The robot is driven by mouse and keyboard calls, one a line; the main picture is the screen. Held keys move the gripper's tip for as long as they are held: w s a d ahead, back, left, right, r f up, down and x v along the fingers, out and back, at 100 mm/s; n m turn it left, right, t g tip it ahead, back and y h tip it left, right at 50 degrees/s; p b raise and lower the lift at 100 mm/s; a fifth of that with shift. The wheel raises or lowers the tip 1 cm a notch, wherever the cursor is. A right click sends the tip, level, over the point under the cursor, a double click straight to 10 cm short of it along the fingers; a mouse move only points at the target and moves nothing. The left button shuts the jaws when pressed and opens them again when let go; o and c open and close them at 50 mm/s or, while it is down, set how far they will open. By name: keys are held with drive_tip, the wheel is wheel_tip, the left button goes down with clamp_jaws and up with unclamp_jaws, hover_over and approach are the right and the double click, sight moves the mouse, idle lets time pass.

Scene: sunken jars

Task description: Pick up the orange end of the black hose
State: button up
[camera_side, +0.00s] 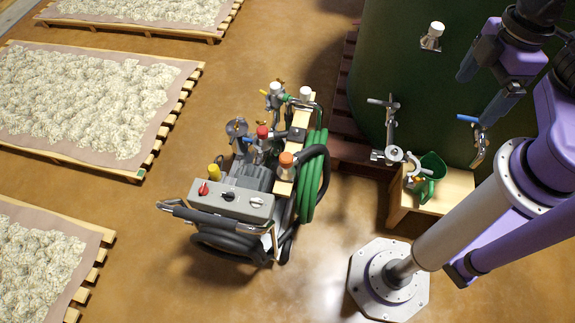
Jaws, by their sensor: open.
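A wheeled pump cart (232,203) stands on the floor in the middle of the side view. Black hose (228,243) shows low at its front. An orange-topped fitting (286,160) stands upright at the cart's right, beside the green hose coil. It is the clearest orange piece on the cart, but I cannot tell whether the black hose joins it. My gripper (476,100) is at the upper right, in front of the green tank. Its two dark blue fingers are spread with nothing between them. It is well to the right of the cart and apart from it.
Green hose (312,175) hangs coiled on the cart. Red (262,131) and yellow (214,169) caps stand close by. The green tank (400,60) has metal valves (390,150). A wooden stool (452,192) holds a green scoop (432,168). Pallets line the left; floor between is clear.

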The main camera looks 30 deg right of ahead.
drive_tip(key=shift+c, duration=0.9)
